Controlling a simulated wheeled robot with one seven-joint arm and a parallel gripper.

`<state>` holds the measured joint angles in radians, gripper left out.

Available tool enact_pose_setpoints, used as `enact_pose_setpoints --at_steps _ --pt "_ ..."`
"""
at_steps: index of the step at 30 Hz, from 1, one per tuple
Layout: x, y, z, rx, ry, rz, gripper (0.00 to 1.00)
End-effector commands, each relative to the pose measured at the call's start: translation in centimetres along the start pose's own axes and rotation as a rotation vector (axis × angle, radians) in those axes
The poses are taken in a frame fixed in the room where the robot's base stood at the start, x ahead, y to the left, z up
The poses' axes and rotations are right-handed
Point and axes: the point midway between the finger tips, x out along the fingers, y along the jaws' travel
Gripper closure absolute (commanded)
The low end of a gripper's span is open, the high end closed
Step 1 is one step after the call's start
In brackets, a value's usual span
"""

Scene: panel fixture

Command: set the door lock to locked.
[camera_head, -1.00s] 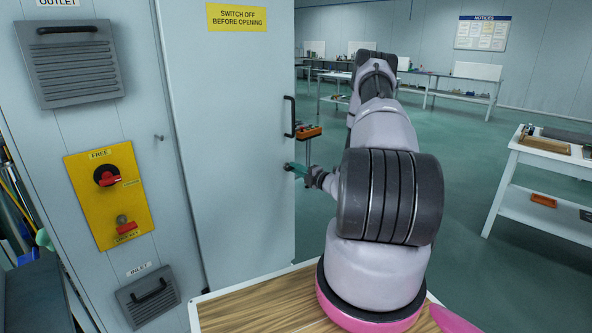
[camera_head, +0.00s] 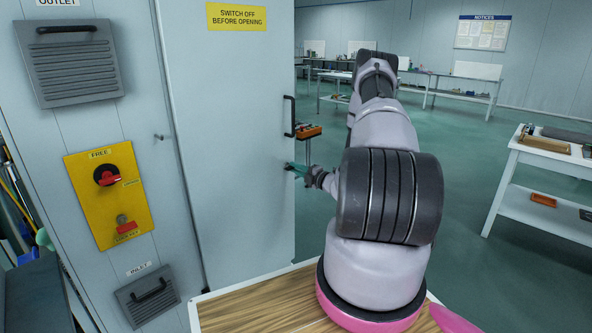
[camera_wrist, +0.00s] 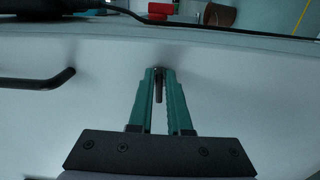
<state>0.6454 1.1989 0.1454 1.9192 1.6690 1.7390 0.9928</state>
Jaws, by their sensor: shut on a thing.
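The door lock shows in the wrist view as a small dark turn piece (camera_wrist: 158,92) standing out from the pale door face. My gripper (camera_wrist: 159,73) has its two green fingers closed around it. In the head view my gripper (camera_head: 292,168) is at the right edge of the grey cabinet door (camera_head: 235,130), below the dark door handle (camera_head: 290,116). The lock itself is hidden there by the fingers. I cannot read any lock marking or its set position.
The door handle also shows left of the fingers in the wrist view (camera_wrist: 38,82). A yellow panel (camera_head: 108,200) with red controls is on the cabinet at left. A wooden-topped surface (camera_head: 255,312) lies below my arm. Open floor (camera_head: 470,165) is at right.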

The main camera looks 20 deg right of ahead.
Motion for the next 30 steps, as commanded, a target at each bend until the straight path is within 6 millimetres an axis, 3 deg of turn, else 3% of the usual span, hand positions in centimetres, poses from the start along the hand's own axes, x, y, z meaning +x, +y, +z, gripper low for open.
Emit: enact_pose_setpoints --at_steps 6,7,9,20,23,30 --pt "0.0 -0.2 -0.4 0.002 0.008 -0.005 1.00" --pt "0.0 -0.2 -0.4 0.002 0.008 -0.005 0.80" --pt "0.0 -0.2 -0.4 0.002 0.007 -0.004 0.59" --pt "-0.3 -0.1 -0.1 0.001 0.002 -0.002 0.59" --pt "-1.4 -0.1 0.0 0.002 -0.001 -0.004 0.59" --pt "-6.2 -0.1 0.0 0.003 -0.001 -0.003 0.59"
